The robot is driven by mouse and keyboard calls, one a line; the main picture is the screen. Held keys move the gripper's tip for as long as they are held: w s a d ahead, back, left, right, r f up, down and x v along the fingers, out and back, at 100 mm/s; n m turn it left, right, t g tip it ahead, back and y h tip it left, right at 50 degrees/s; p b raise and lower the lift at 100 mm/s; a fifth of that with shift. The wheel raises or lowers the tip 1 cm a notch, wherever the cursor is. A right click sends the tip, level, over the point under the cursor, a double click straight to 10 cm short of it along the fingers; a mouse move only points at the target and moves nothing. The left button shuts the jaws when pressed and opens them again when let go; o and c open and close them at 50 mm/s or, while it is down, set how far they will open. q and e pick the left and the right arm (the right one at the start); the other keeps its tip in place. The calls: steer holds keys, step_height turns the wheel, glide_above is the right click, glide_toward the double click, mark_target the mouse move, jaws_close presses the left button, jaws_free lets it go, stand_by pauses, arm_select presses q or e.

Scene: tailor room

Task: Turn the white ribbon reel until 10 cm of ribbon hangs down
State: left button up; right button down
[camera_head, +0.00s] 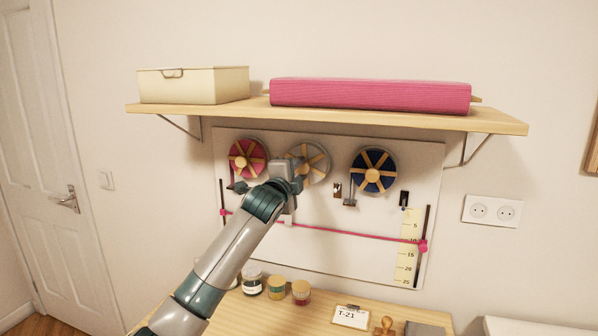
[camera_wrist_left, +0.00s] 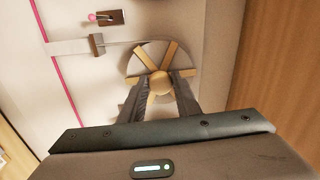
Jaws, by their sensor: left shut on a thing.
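The white ribbon reel (camera_head: 319,163), with tan spokes, is mounted on the wall board (camera_head: 345,265) between a pink and a blue reel; my arm hides its left part. My left gripper (camera_head: 297,172) is at the reel's front. In the left wrist view the gripper (camera_wrist_left: 160,88) is shut on the tan central knob (camera_wrist_left: 160,80) of the reel (camera_wrist_left: 141,55). White ribbon (camera_wrist_left: 68,46) passes the small guide (camera_wrist_left: 97,45) and reaches the pink cord (camera_wrist_left: 58,90), crossing it near the picture's left. A ruler strip (camera_head: 409,258) hangs at the board's right. My right gripper is not in view.
The pink reel (camera_head: 238,152) and blue reel (camera_head: 388,163) flank the white one closely. A shelf (camera_head: 380,118) juts out above, with a cream box (camera_head: 200,87) and pink fabric roll (camera_head: 370,96). Below, a table (camera_head: 250,312) holds jars, a T-21 card (camera_head: 352,316) and a stamp (camera_head: 384,325).

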arm_select(q)
steer(key=shift+f, duration=0.1)
steer(key=o, duration=1)
steer(key=shift+s+a, duration=0.1)
steer(key=shift+s, duration=0.05)
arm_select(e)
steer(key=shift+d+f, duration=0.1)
arm_select(q)
steer(key=shift+b+v, duration=0.5)
steer(key=shift+v, duration=0.45)
steer(key=b+v, duration=0.4)
steer(key=v, duration=1.1)
steer(key=shift+b, duration=0.3)
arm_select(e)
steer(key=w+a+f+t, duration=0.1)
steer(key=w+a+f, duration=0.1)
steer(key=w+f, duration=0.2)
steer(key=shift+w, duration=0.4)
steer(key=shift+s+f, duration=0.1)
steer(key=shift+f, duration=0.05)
